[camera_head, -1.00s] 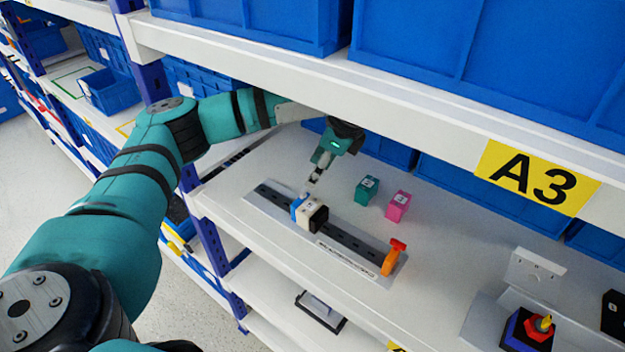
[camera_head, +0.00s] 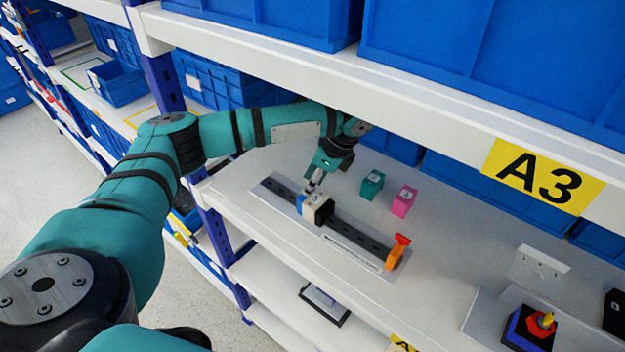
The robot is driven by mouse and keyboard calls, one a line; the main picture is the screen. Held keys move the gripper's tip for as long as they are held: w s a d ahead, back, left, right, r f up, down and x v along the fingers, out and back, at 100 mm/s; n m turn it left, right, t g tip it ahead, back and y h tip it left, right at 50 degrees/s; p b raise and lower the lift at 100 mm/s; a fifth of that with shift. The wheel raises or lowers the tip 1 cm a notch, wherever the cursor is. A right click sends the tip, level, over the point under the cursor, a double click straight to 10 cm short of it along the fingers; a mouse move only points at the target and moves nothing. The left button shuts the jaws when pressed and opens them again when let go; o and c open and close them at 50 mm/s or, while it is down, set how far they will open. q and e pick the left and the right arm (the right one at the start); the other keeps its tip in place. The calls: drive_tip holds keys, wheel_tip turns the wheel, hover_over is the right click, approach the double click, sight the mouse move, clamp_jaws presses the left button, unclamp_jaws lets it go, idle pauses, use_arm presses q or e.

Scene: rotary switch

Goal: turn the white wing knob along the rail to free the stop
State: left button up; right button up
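A dark rail (camera_head: 350,235) on a grey plate lies on the shelf. A stop block (camera_head: 317,210), white and black with some blue on its left side, sits on the rail left of its middle. My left gripper (camera_head: 311,187) points down at the top of this block, with its fingertips at or just over it. The white wing knob cannot be made out; the fingers cover that spot. Whether the fingers are open or shut is too small to tell. An orange lever-like piece (camera_head: 397,252) stands at the rail's right end. My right gripper is not in view.
A teal block (camera_head: 371,185) and a pink block (camera_head: 404,201) stand behind the rail. A fixture with a red and yellow knob (camera_head: 541,324) is at the right.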

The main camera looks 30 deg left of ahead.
use_arm(q)
drive_tip(key=c, duration=0.6)
drive_tip(key=n+p, duration=0.1)
drive_tip(key=p, duration=0.1)
drive_tip(key=n+g+p, duration=0.1)
drive_tip(key=p, duration=0.1)
drive_tip(key=n+p, duration=0.2)
drive_tip(key=shift+w+r+h+p, duration=0.1)
drive_tip(key=shift+r+h+p, duration=0.15)
drive_tip(key=shift+h+p, duration=0.05)
clamp_jaws()
drive_tip(key=shift+f+n+g, duration=0.15)
drive_tip(key=shift+n+g, duration=0.15)
drive_tip(key=shift+n, duration=0.1)
drive_tip(key=shift+a, duration=0.1)
drive_tip(key=o, duration=1.1)
unclamp_jaws()
drive_tip(key=shift+o, duration=0.4)
drive_tip(key=shift+f, duration=0.1)
